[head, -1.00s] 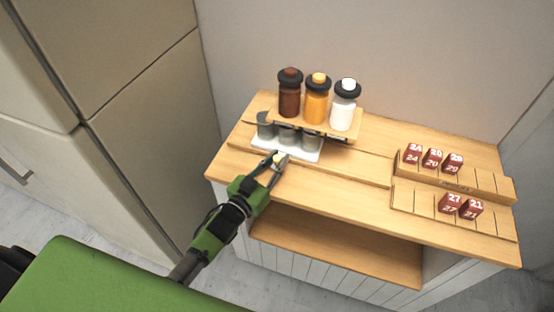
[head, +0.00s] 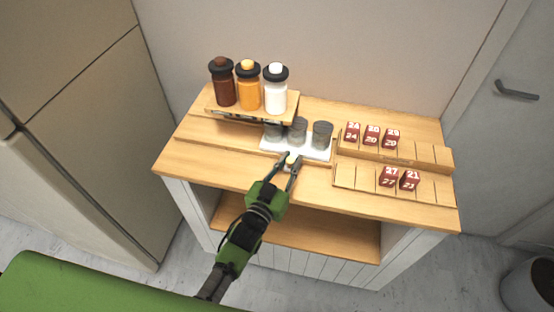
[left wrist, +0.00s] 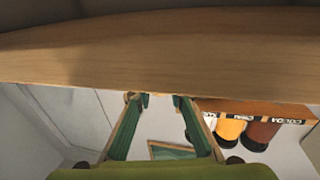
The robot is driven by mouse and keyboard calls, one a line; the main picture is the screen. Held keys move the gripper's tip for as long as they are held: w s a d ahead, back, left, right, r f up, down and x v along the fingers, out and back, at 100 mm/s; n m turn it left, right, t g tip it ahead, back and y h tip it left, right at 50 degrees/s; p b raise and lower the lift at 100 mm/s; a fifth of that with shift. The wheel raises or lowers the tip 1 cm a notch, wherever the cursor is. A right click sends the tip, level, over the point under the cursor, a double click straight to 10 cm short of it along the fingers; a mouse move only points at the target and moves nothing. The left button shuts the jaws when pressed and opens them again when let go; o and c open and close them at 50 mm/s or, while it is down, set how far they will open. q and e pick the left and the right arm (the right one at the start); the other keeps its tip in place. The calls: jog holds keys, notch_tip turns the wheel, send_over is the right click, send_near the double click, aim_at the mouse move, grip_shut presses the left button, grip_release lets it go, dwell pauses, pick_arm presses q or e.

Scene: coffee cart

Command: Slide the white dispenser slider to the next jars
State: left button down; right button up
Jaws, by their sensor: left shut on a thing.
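The white slider (head: 308,153) lies on the cart top and carries three dark grey cups (head: 322,135). My left gripper (head: 290,160) is shut on the pale knob at the slider's front edge. The gripper fingers also show in the left wrist view (left wrist: 160,98), where the knob is hard to make out. A brown jar (head: 222,85), an orange jar (head: 248,88) and a white jar (head: 275,90) stand on a raised wooden shelf. The leftmost cup is near the shelf's right end, below the white jar; the other two stand clear to the right. My right gripper is not in view.
Right of the slider, a stepped wooden rack (head: 345,176) holds several red numbered blocks (head: 372,135). The slider's right end is close to this rack. The cart top (head: 185,160) is bare at the left. A fridge-like cabinet (head: 95,130) stands further left.

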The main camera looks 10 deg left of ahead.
pick_arm(q)
jog(key=shift+d, duration=0.5)
jog(key=c, duration=1.8)
grip_release()
jog(key=shift+d, duration=0.1)
jog(key=shift+c, duration=0.2)
jog(key=shift+d, duration=0.1)
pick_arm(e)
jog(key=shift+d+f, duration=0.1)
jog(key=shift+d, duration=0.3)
pick_arm(q)
jog(key=shift+s, duration=0.1)
jog(key=shift+s+a, duration=0.25)
jog(key=shift+s, duration=0.05)
jog(key=v, duration=1.1)
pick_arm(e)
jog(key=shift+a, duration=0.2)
